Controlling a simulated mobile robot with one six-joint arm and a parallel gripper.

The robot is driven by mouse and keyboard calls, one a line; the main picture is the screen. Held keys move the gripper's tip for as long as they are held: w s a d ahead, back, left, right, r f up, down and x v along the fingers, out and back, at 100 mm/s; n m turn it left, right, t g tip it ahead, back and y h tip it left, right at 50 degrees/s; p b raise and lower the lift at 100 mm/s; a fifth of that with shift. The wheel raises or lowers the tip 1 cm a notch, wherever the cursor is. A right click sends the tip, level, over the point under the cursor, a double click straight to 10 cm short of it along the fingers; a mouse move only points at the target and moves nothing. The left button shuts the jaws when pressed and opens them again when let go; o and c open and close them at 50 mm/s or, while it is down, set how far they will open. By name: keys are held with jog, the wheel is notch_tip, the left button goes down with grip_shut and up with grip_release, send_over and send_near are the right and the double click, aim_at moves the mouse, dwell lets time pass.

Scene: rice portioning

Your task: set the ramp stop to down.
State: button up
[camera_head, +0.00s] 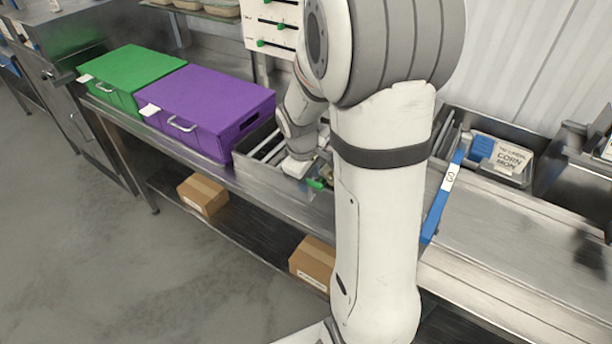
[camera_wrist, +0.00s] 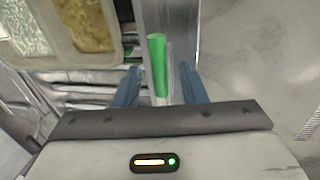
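A green handle (camera_wrist: 157,62) stands on a metal edge in the wrist view. It also shows as a small green piece (camera_head: 316,184) at the bench's front edge in the head view. It may belong to the ramp stop; no label on it is readable. My gripper (camera_wrist: 159,72) is open, with its two blue fingers on either side of the handle and gaps visible on both sides. In the head view my arm hides much of the area around the handle, and the fingers are hard to make out there.
A purple box (camera_head: 205,95) and a green box (camera_head: 135,72) stand left on the bench. A panel with green sliders (camera_head: 272,25) is behind. Cardboard boxes (camera_head: 203,194) sit on the lower shelf.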

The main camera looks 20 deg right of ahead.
grip_shut()
dwell(0.4)
